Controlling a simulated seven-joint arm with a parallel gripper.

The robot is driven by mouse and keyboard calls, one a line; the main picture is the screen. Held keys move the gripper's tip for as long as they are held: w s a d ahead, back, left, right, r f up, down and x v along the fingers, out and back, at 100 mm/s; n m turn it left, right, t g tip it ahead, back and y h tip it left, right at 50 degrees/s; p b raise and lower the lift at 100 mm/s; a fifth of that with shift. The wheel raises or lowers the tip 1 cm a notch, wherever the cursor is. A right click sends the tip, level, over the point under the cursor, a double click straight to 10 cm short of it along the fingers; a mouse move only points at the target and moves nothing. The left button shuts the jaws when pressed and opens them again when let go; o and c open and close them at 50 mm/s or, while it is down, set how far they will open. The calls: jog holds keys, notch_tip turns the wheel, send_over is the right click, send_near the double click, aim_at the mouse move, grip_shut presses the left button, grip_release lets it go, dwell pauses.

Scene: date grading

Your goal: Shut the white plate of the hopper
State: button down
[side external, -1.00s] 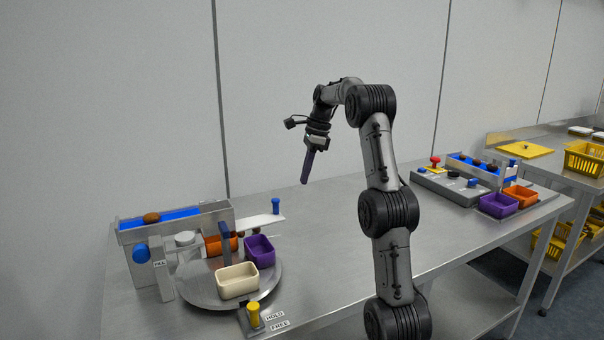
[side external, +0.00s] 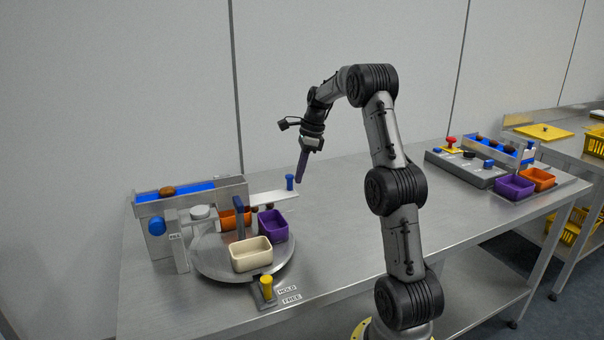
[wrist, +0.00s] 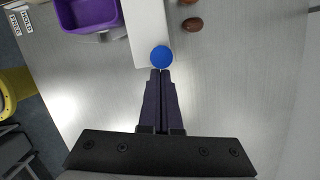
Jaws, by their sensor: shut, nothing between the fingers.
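The white plate (side external: 272,197) of the hopper sticks out to the right of the hopper's blue-lined trough (side external: 190,191). A blue knob (side external: 290,182) stands at its outer end. In the wrist view the plate (wrist: 148,28) runs up from the blue knob (wrist: 161,57). My gripper (side external: 299,180) is shut and empty, pointing down with its fingertips right by the knob. In the wrist view the shut fingertips (wrist: 161,72) overlap the knob's lower edge; I cannot tell whether they touch it.
A round turntable (side external: 215,268) holds cream (side external: 250,262), purple (side external: 277,236) and orange (side external: 226,228) bins. A yellow knob (side external: 267,283) stands at its front by HOLD and FREE labels. Brown dates (wrist: 192,24) lie beside the plate. The table right of the plate is clear.

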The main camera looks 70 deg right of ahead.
send_over(265, 195)
jog(key=s, duration=0.1)
jog(key=shift+s+d, duration=0.1)
jog(key=shift+d, duration=0.15)
